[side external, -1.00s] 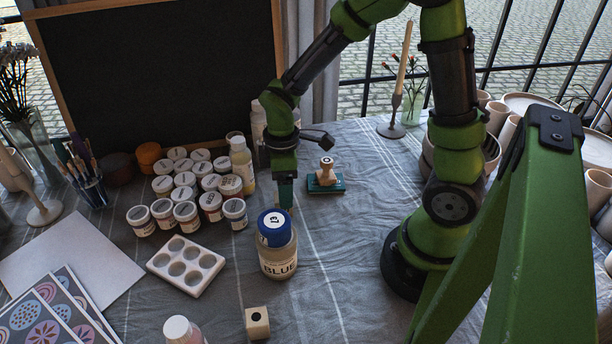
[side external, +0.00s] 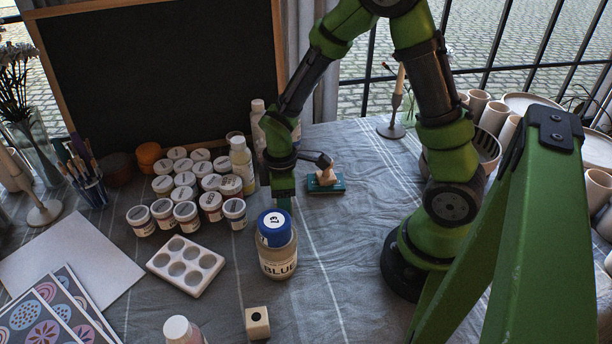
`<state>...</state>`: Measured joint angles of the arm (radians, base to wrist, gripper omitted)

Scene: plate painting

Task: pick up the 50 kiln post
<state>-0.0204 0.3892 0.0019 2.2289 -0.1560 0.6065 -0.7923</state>
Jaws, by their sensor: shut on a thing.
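My gripper (side external: 284,203) points down just behind the blue-lidded jar (side external: 278,262) marked BLUE. Its fingertips are mostly hidden by the jar's lid. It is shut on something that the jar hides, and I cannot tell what. A small pale square block with a dark hole in its top (side external: 257,323), shaped like a kiln post, stands at the front edge of the view, apart from my gripper. I cannot read a 50 on anything.
Several white-lidded paint pots (side external: 187,183) and a white palette (side external: 186,266) stand to the left. A wooden-handled stamp on a teal pad (side external: 325,181) sits right of my gripper. A white-capped bottle (side external: 180,330) is at the front. The cloth right of the jar is clear.

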